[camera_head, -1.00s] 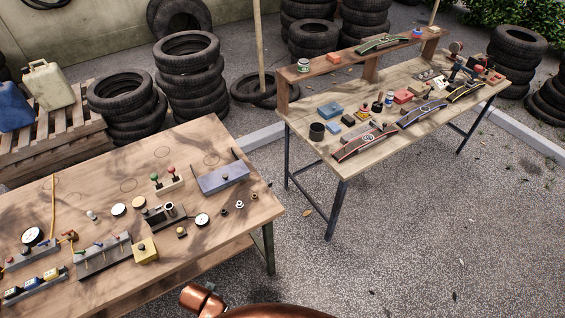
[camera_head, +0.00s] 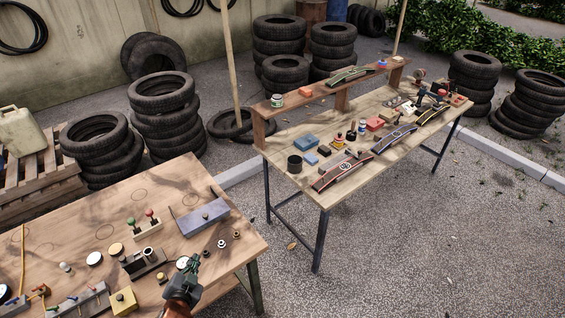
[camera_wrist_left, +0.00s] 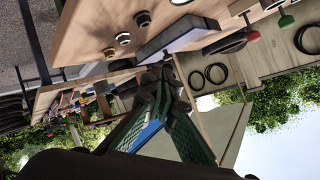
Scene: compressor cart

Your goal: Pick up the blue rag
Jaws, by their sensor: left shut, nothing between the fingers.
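No blue rag can be made out for certain. On the far workbench (camera_head: 360,150) a blue block-like item (camera_head: 306,142) lies at the left, with a smaller blue piece (camera_head: 311,158) just in front of it; I cannot tell if either is the rag. My left gripper (camera_head: 192,261) is over the front right edge of the near workbench (camera_head: 170,182), well apart from the blue items. Its green fingers are shut and empty, and they also show in the left wrist view (camera_wrist_left: 160,78). My right gripper is not in view.
A blue-grey box (camera_head: 203,216), a yellow block (camera_head: 123,301) and several small parts lie on the near workbench close to my left gripper. A raised shelf (camera_head: 335,92) runs along the far workbench's back. Open gravel (camera_head: 400,250) lies in front of the far workbench.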

